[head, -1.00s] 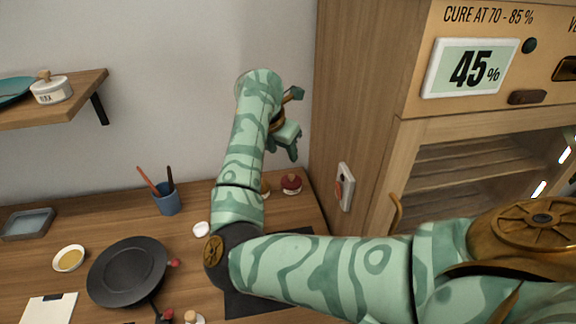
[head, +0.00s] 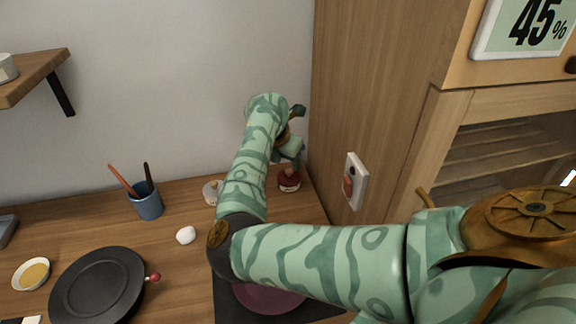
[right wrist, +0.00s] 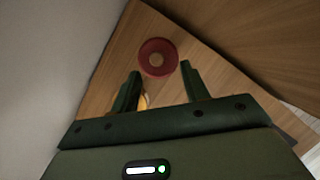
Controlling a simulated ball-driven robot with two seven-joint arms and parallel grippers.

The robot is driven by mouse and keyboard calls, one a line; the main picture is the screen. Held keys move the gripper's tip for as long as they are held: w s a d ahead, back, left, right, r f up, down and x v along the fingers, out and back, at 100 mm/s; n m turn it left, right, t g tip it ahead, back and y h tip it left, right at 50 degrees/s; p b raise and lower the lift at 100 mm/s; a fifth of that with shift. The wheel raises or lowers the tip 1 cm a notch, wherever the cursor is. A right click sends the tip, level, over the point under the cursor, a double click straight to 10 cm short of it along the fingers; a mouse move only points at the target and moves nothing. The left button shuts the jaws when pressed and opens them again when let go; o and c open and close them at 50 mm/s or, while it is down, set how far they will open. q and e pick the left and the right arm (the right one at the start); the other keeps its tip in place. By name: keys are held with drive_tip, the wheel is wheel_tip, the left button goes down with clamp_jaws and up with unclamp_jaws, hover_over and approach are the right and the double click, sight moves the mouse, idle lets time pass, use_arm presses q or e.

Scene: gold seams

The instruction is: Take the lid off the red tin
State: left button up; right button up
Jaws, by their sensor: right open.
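The red tin (head: 289,181) stands on the wooden table close to the back wall and the tall cabinet. My right gripper (right wrist: 160,82) is open and empty. Its two dark green fingers point toward the tin, with the lid just beyond the fingertips. In the head view my right gripper (head: 292,150) is just above the tin and partly hides its top. My left gripper is not in view.
A white tin (head: 211,192) stands left of the red one, partly behind my arm. A blue cup with sticks (head: 147,203), a white lump (head: 186,235) and a dark round plate (head: 97,286) are farther left. The cabinet side (head: 370,70) closes off the right.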

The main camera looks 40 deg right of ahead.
sight(289, 170)
drive_tip(key=x, duration=0.1)
drive_tip(key=b+x, duration=0.1)
drive_tip(key=x, duration=0.3)
drive_tip(key=shift+w+f, duration=0.1)
drive_tip(key=shift+w, duration=0.25)
clamp_jaws()
drive_tip(key=shift+r, duration=0.3)
